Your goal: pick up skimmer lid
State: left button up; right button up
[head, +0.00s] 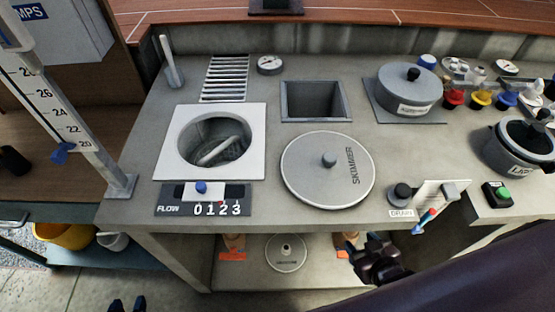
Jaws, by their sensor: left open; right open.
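My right gripper (366,245) is open and empty, below and right of the lid, in front of the counter's front edge and apart from the lid. My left gripper (127,305) shows only its tips at the bottom edge, left of centre, open and far from the lid.
A flow slider panel (165,205) sits in front of the skimmer frame. A square pit (316,102) lies behind the lid, and a grey lidded pot (410,90) stands behind right. A drain knob (400,194) is right of the lid. A shelf (255,274) runs under the counter.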

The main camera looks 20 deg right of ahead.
aim_at(324, 169)
jog(key=k+l+u, duration=0.25)
jog(key=l, duration=0.2)
jog(key=k+l+u, duration=0.25)
jog(key=k+l, duration=0.15)
